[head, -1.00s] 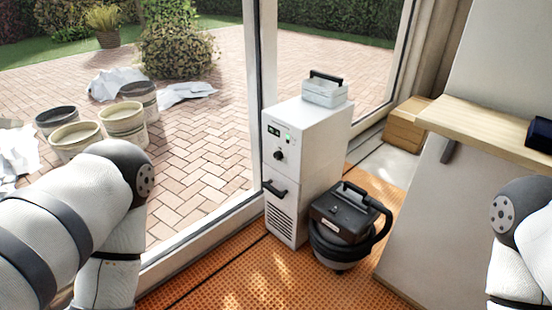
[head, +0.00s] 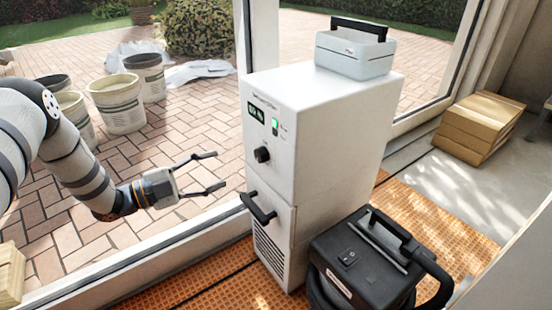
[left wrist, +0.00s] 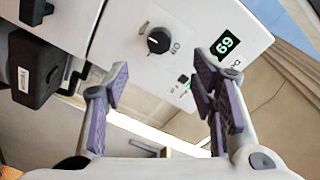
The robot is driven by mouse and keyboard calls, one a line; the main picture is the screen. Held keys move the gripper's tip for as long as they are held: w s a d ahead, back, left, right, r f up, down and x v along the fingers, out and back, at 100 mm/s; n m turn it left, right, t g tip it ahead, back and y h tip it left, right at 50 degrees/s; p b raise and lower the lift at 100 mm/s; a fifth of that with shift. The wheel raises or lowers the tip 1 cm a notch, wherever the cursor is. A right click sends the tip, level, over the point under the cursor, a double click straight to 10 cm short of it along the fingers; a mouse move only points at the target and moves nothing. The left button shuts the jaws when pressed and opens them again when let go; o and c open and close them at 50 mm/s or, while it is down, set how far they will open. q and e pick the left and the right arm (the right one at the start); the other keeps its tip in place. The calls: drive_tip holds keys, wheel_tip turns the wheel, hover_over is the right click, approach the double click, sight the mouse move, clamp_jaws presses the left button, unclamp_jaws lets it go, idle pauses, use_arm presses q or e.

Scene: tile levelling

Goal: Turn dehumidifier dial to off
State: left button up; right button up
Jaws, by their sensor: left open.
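The white dehumidifier (head: 290,165) stands upright by the window. Its black round dial (head: 262,155) is on the front, below a small green-lit display (head: 257,113) and a green light. In the left wrist view the dial (left wrist: 159,41) shows a pale pointer mark, and the display (left wrist: 225,44) shows digits, upside down or tilted. My left gripper (head: 215,171) is open and empty, left of the dehumidifier front and apart from the dial. In the left wrist view its purple-padded fingers (left wrist: 160,88) are spread, with the dial beyond them. My right gripper is not in view.
A grey-white case (head: 352,55) with a black handle sits on top of the dehumidifier. A black vacuum (head: 365,262) stands close at its right front. A black handle (head: 258,208) juts out below the dial.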

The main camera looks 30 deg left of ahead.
sight(257, 157)
use_arm(q)
drive_tip(key=b+x, duration=0.2)
drive_tip(key=x, duration=0.8)
drive_tip(key=shift+w+d+r, duration=0.1)
drive_tip(key=shift+w+d, duration=0.05)
drive_tip(key=shift+d, duration=0.05)
drive_tip(key=c, duration=1.2)
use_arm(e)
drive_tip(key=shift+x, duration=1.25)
